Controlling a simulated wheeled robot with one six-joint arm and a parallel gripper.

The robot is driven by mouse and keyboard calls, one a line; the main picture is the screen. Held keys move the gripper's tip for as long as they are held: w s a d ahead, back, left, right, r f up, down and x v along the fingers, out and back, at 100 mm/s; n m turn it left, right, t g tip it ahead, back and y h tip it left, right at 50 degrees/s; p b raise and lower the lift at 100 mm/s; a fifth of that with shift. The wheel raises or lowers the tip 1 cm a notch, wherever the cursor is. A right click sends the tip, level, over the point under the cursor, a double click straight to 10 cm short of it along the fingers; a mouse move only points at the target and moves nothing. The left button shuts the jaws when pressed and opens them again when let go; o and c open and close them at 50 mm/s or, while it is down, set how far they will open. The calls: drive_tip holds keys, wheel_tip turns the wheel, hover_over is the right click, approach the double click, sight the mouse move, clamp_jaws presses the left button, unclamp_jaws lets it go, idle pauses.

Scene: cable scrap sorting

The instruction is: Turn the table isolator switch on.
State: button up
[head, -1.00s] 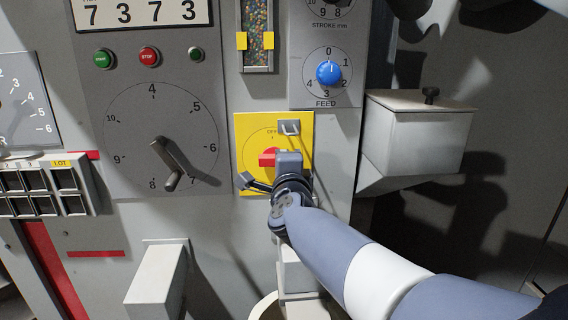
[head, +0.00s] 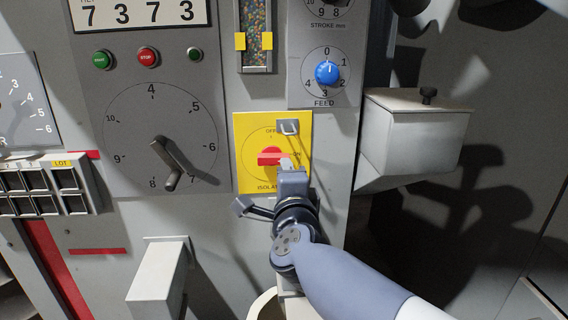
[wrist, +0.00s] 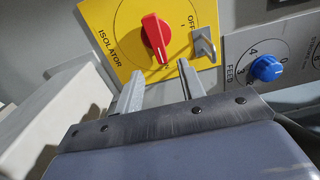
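The isolator switch is a red knob (head: 270,157) on a yellow plate (head: 245,122), marked OFF at the top. The knob lies across the plate, level in the head view. In the wrist view the red knob (wrist: 155,36) shows whole, with a pale mark at its end near my fingers, on the plate's right-hand side. My gripper (head: 286,163) is just below and right of the knob. In the wrist view my gripper (wrist: 157,72) has its two fingers apart with nothing between them, and they appear clear of the knob.
A grey metal hasp (head: 288,127) sticks out at the plate's top right. A blue feed knob (head: 328,73) is above right. A grey box (head: 415,140) juts out to the right. A large dial with a handle (head: 166,160) is to the left.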

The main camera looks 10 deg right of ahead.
sight(274, 159)
drive_tip(key=s, duration=0.3)
drive_tip(key=shift+s+p, duration=0.25)
drive_tip(key=shift+p, duration=0.1)
drive_tip(key=shift+w, duration=0.1)
drive_tip(key=w+b, duration=0.2)
drive_tip(key=w, duration=0.8)
drive_tip(key=shift+w+b, duration=0.3)
drive_tip(key=shift+b, duration=0.05)
drive_tip(key=shift+s, duration=0.1)
